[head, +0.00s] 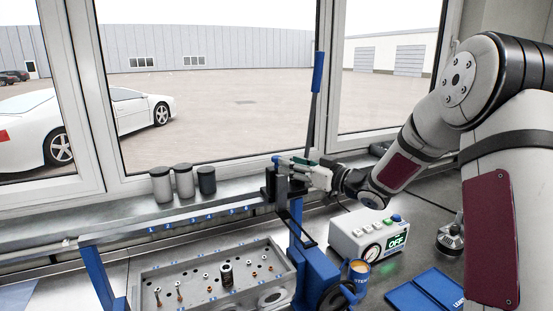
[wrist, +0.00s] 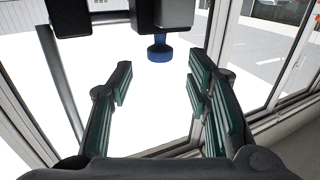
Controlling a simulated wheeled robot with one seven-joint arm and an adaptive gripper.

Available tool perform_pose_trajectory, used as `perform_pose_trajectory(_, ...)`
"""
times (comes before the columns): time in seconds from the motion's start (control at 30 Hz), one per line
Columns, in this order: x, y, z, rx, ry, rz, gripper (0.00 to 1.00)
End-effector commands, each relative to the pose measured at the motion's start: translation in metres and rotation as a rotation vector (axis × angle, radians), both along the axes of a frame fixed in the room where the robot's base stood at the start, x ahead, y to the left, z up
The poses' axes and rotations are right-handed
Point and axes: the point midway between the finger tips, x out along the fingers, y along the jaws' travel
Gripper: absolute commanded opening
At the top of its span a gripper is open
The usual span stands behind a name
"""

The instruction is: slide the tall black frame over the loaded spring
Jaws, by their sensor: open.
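The dark spring (head: 227,276) stands upright in a grey engine head (head: 160,276), left of and below the frame. My gripper (head: 284,163) is at the carriage's top, fingers pointing left. In the wrist view my gripper (wrist: 160,78) is open, with green pads apart and nothing between them. Black blocks and a blue knob (wrist: 159,50) show beyond the fingertips. I cannot tell whether the fingers touch the carriage.
A blue-handled lever (head: 317,75) rises behind my gripper. A gauge box (head: 345,240) reading OFF, a mug (head: 359,270) and a blue booklet (head: 425,290) stand to the right. Three canisters (head: 184,181) stand on the sill. Small parts fill the engine head.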

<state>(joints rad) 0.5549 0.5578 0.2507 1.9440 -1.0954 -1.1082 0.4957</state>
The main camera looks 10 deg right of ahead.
Motion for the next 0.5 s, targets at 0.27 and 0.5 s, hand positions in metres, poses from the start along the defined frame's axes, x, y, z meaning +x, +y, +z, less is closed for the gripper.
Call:
perform_pose_trajectory(0.27,0.04,0.028,0.0,0.001,0.001,0.001,0.45)
perform_pose_trajectory(0.5,0.054,0.037,0.0,0.001,0.001,0.0,0.45)
